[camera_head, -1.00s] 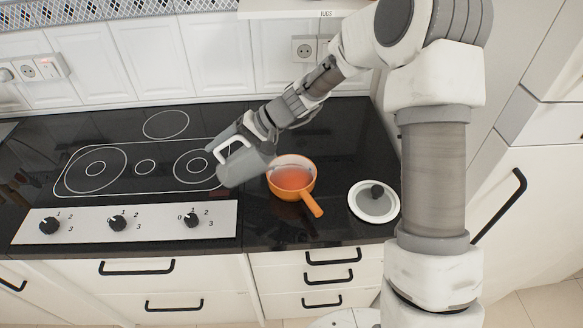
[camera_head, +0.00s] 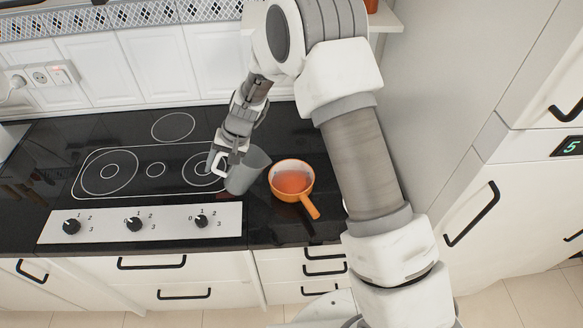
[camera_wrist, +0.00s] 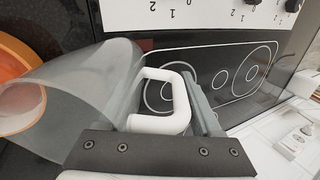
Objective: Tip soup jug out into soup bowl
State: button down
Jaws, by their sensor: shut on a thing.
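The soup jug (camera_head: 249,170) is grey with a white handle. It leans a little to the right above the counter, just left of the soup bowl. My gripper (camera_head: 228,155) is shut on the jug's handle; in the wrist view the white handle (camera_wrist: 163,125) sits between the fingers and the grey jug body (camera_wrist: 80,85) extends to the left. The soup bowl (camera_head: 292,168) is orange with a side handle, stands upright on the black counter and holds reddish soup. Its orange rim shows at the wrist view's left edge (camera_wrist: 12,52). The jug's inside is not clearly visible.
A black cooktop (camera_head: 126,172) lies left of the bowl, with a white knob panel (camera_head: 100,224) along its front. My arm covers the counter right of the bowl. White drawers (camera_head: 200,275) are below and a tiled backsplash (camera_head: 140,62) is behind.

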jog(key=shift+a+r+h+p, duration=0.5)
jog(key=shift+h+p, duration=0.1)
jog(key=shift+p, duration=1.05)
jog(key=shift+a+f+h+p, duration=0.45)
jog(key=shift+f+h+p, duration=0.25)
jog(key=shift+h+p, duration=0.2)
jog(key=shift+a+f+h, duration=0.3)
jog(key=shift+f+h, duration=0.65)
jog(key=shift+h, duration=0.15)
jog(key=shift+s, duration=0.15)
